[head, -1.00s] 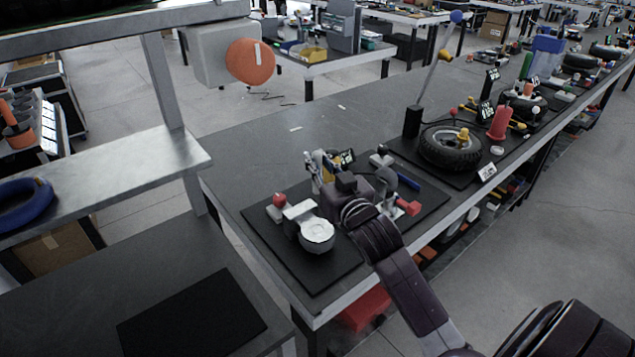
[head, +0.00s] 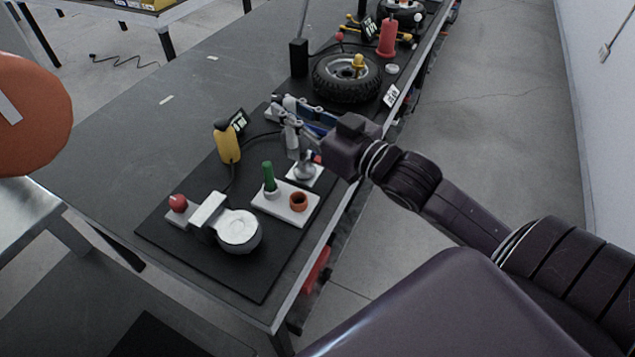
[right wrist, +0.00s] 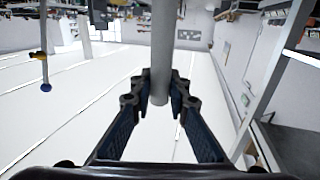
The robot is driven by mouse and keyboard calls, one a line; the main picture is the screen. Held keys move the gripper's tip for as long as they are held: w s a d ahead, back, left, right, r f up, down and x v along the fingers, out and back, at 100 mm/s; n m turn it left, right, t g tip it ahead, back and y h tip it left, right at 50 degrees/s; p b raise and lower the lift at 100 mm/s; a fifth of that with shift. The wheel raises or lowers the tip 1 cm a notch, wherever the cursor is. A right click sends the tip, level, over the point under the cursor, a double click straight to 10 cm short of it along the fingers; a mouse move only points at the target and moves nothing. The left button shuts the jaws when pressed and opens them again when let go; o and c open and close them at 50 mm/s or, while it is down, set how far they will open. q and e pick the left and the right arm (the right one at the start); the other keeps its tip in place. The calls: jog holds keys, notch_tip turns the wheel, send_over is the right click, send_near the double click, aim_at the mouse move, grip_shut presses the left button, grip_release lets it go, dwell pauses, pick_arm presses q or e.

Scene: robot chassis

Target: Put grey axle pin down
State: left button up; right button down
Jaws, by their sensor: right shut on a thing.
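My right gripper (head: 284,120) reaches in from the right in the head view, over the far right part of the black mat (head: 185,255). In the right wrist view its blue-padded fingers (right wrist: 160,98) are shut on the grey axle pin (right wrist: 162,45), a plain grey rod standing roughly upright between them. My left gripper is out of view.
A tire (head: 347,76) lies beyond. The bench's left half is clear.

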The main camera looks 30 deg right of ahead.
aim_at(296, 144)
jog(key=shift+s+f, duration=0.1)
jog(key=shift+f, duration=0.1)
jog(key=f, duration=0.7)
jog(key=shift+s+f, duration=0.15)
jog(key=shift+s, duration=0.15)
notch_tip(296, 144, down, 12)
jog(key=shift+w+f+b, duration=0.1)
jog(key=shift+w+b, duration=0.05)
jog(key=shift+b, duration=0.2)
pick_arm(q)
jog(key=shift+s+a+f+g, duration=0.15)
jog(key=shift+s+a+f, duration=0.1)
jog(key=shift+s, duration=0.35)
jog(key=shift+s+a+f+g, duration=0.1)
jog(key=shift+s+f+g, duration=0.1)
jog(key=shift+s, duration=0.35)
